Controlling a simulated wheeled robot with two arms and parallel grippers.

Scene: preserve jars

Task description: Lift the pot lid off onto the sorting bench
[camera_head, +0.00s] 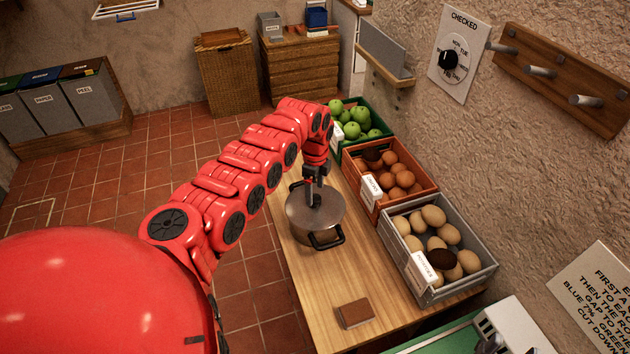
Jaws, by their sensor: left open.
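A grey metal pot (311,236) stands on the wooden sorting bench (308,285), with a dark side handle towards me. Its grey lid (329,219) sits on top of it. My left gripper (315,198) points down at the middle of the lid, where the dark knob is. The fingers are apart and look to be around or just above the knob; the small size hides whether they touch it. My red left arm comes in from the left and covers part of the view behind the pot. My right gripper is not in view.
Crates of green apples (377,133), brown onions or eggs (428,181) and potatoes (487,262) line the bench's wall side. A small brown block (355,313) lies near the front. Bench between pot and block is clear. A rough wall rises at right.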

